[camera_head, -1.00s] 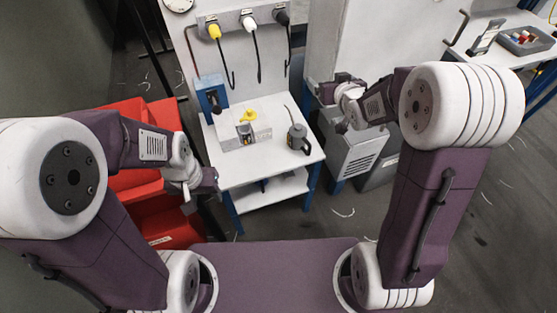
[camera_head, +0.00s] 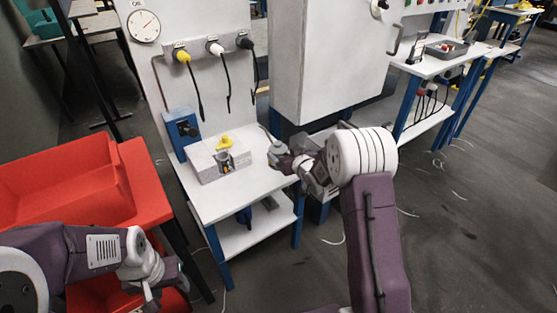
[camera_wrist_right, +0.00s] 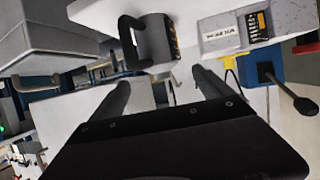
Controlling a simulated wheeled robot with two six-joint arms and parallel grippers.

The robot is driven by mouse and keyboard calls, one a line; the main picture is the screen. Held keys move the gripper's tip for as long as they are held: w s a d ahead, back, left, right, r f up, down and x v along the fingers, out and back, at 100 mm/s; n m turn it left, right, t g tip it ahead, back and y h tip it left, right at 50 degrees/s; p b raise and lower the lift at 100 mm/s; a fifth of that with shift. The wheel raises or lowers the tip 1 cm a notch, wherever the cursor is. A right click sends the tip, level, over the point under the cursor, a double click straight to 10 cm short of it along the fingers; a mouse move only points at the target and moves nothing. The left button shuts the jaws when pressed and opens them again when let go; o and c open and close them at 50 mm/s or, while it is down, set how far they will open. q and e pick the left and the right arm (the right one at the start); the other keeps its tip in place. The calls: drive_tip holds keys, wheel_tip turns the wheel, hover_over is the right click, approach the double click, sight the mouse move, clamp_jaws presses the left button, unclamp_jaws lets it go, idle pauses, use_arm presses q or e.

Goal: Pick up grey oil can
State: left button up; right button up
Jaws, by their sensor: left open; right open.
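The grey oil can (camera_wrist_right: 158,42) with its dark handle stands on the white bench in the right wrist view, beyond and between the fingertips. In the head view it is mostly hidden by my right gripper (camera_head: 282,163); only a bit of it (camera_head: 274,146) shows beside the jaws. My right gripper is open, its two dark fingers (camera_wrist_right: 163,88) spread and pointing toward the can, with nothing held. My left gripper (camera_head: 168,288) is open and empty at the lower left, beside the red bins, far from the can.
The white bench (camera_head: 215,203) carries a pale block (camera_head: 207,167) with a yellow piece on top and a blue box (camera_head: 181,132) behind. Red bins (camera_head: 70,180) stand left. A white cabinet (camera_head: 320,60) stands behind the bench. Cables hang from the back panel.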

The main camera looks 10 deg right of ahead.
sight(279, 149)
drive_tip(key=shift+f+x, duration=0.2)
drive_tip(key=shift+x, duration=0.95)
drive_tip(key=b+x, duration=0.2)
drive_tip(key=x, duration=0.3)
drive_tip(key=shift+f, duration=0.1)
drive_tip(key=shift+c, duration=0.3)
drive_tip(key=c, duration=1.8)
wheel_tip(279, 149, up, 5)
drive_tip(key=shift+f+p, duration=0.15)
drive_tip(key=shift+p, duration=1)
drive_tip(key=s+d+r+p, duration=0.2)
drive_tip(key=d+r+p, duration=0.3)
drive_tip(key=d, duration=0.6)
drive_tip(key=shift+s+r, duration=0.35)
drive_tip(key=shift+r, duration=0.45)
